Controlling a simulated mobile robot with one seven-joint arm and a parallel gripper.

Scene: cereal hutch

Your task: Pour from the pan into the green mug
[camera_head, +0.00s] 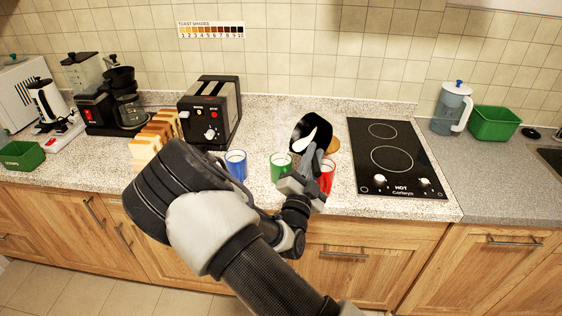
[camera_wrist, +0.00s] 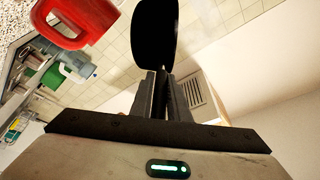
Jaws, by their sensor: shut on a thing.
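My gripper (camera_head: 308,170) is shut on the handle of the small black pan (camera_head: 304,124), in front of the counter's back wall. The pan is tipped on its side, its opening turned to the camera, with white liquid inside. The green mug (camera_head: 280,165) stands upright on the counter, just below and left of the pan; its inside is hard to make out. In the wrist view the gripper's fingers (camera_wrist: 166,88) meet at the dark pan (camera_wrist: 156,32).
A red mug (camera_head: 327,180) stands right of the green mug, partly behind my gripper, and a blue mug (camera_head: 236,167) stands left. Bread slices (camera_head: 148,146) and a toaster (camera_head: 212,112) are further left. A hob (camera_head: 393,160) lies to the right, mostly clear.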

